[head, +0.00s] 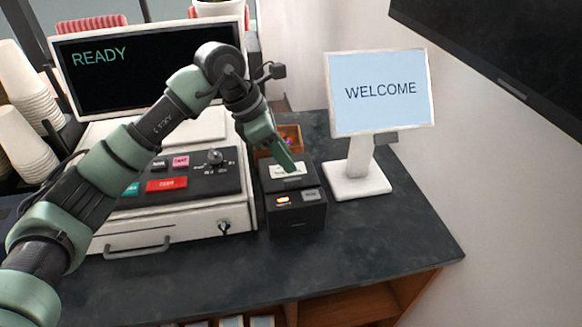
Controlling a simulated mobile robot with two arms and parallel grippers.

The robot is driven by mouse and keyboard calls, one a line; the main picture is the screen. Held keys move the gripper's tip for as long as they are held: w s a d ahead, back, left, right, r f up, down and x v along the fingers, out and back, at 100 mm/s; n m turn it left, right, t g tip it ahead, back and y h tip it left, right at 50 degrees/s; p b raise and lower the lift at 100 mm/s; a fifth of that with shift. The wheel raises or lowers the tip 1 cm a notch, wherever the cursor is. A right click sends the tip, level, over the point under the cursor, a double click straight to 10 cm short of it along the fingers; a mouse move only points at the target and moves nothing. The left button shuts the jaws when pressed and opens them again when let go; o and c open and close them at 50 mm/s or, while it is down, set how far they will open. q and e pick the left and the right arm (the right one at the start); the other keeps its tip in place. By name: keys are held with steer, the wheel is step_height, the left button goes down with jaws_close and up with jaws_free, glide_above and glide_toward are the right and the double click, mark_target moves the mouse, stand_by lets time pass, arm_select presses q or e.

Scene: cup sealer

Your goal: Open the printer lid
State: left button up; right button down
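The printer (297,216) is a small black box on the dark counter, between the cash register and the welcome display. Its front top has a lit orange button and a grey button. Its lid (297,184) carries a white label and looks closed, though my gripper hides part of it. My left gripper (286,163) reaches down from the upper left, with its green fingertips at or just above the label. I cannot tell whether they touch the lid, and the finger gap does not show. My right gripper is out of view.
The cash register (128,228) stands left of the printer, with a READY screen behind it. The WELCOME display (378,92) stands close on the right. A small brown box (291,133) sits behind the printer. The counter (385,245) is clear in front and at right.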

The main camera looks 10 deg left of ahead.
mark_target(293, 179)
arm_select(q)
steer(key=shift+y, duration=0.4)
steer(key=p+x, duration=0.1)
steer(key=x, duration=0.1)
steer(key=a+p+x, duration=0.1)
steer(key=p+x, duration=0.1)
steer(key=x, duration=0.1)
steer(key=shift+w+f, duration=0.25)
steer(key=shift+f, duration=0.3)
steer(key=shift+d+f, duration=0.15)
steer(key=shift+f, duration=0.4)
steer(key=shift+c, duration=0.3)
steer(key=shift+w, duration=0.1)
jaws_close()
